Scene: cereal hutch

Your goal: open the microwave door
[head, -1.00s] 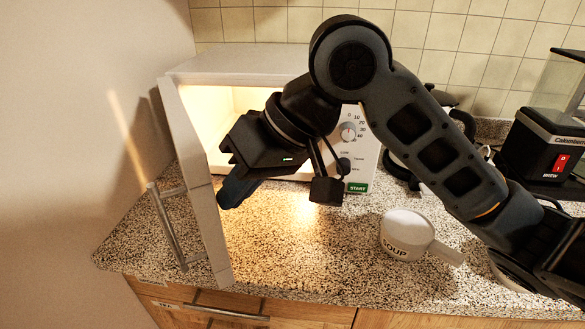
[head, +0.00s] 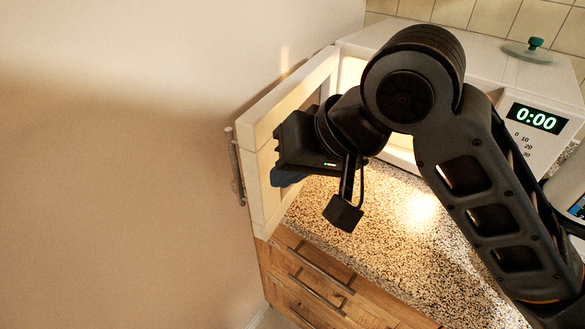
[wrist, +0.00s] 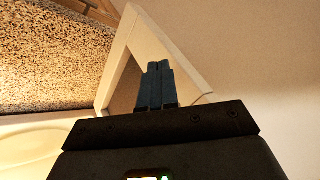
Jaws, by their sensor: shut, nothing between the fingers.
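The white microwave (head: 480,65) stands on the counter with its lit cavity partly hidden behind my arm. Its door (head: 258,200) is swung wide open to the left, with the grey bar handle (head: 236,170) on its outer side close to the wall. My gripper (head: 288,178) is at the inner side of the door, with its blue fingers partly hidden by its own body. In the wrist view, the closed fingers (wrist: 156,72) lie side by side over the door frame (wrist: 126,52), with nothing between them. Whether they touch the door I cannot tell.
The speckled counter (head: 345,222) in front of the microwave is bare where it shows. Wooden drawers (head: 315,275) with bar handles are below. The plain wall (head: 130,170) is close on the left. A glass lid with a green knob (head: 536,43) lies on the microwave.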

